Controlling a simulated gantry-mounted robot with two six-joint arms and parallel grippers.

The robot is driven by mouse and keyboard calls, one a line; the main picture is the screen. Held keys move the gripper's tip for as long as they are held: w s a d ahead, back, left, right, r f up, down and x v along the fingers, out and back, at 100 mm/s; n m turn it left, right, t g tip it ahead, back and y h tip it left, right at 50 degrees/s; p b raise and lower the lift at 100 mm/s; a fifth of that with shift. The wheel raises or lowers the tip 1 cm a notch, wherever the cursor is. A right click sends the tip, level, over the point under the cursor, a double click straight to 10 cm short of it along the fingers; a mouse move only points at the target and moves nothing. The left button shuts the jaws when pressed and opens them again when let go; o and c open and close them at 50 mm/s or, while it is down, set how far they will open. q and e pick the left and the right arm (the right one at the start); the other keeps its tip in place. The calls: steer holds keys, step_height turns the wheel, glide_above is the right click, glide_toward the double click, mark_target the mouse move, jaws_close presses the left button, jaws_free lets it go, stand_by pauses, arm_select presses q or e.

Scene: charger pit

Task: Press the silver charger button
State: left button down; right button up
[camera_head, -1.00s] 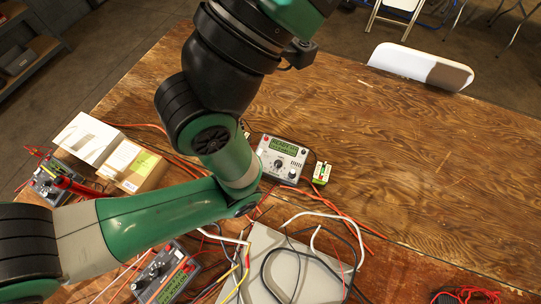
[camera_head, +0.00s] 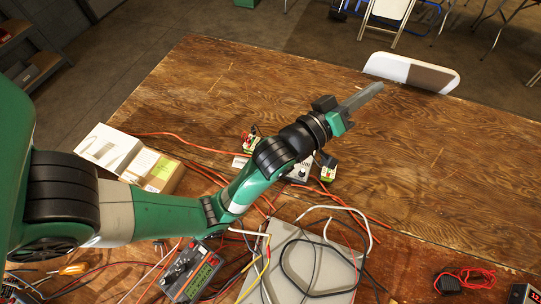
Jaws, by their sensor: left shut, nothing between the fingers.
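The silver charger (camera_head: 298,173) sits on the wooden table and is mostly hidden behind my left wrist; only a part of its face with a dark knob shows. I cannot make out its button. My left gripper (camera_head: 372,93) reaches past the charger, up and to the right of it in the picture, over the bare tabletop. Its fingers look shut together, with nothing held. It is apart from the charger in the picture. My right gripper is out of view.
Small green-and-white blocks (camera_head: 328,172) stand beside the charger. A grey case (camera_head: 335,255) with cables lies in front, and a red-and-grey meter (camera_head: 192,272) to its left. The right tabletop (camera_head: 460,170) is mostly clear.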

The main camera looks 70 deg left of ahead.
arm_select(q)
steer(key=s+a+f+n+g+y+p, duration=0.1)
steer(key=s+a+f+g+p, duration=0.15)
steer(key=f, duration=0.55)
steer(key=s+a+f+n+g+p, duration=0.1)
steer(key=s+a+f+g, duration=0.15)
steer(key=f, duration=0.45)
steer(key=s+a+f+n+g+p, duration=0.1)
steer(key=s+f+g, duration=0.4)
steer(key=s+f, duration=0.8)
steer(key=shift+s+a+n+p, duration=0.3)
steer(key=shift+s+a+p, duration=0.2)
steer(key=shift+s+p, duration=0.4)
steer(key=shift+w, duration=0.2)
steer(key=f+b, duration=0.4)
steer(key=f, duration=0.1)
steer(key=a+f+b, duration=0.1)
steer(key=f+b, duration=0.1)
steer(key=b, duration=0.1)
steer(key=shift+w+f, duration=0.3)
steer(key=shift+w, duration=0.1)
steer(key=shift+w+a+f, duration=0.1)
steer(key=shift+w+f, duration=0.05)
steer(key=shift+f, duration=0.3)
steer(key=shift+b, duration=0.3)
steer(key=shift+a+f, duration=0.1)
steer(key=shift+f, duration=0.35)
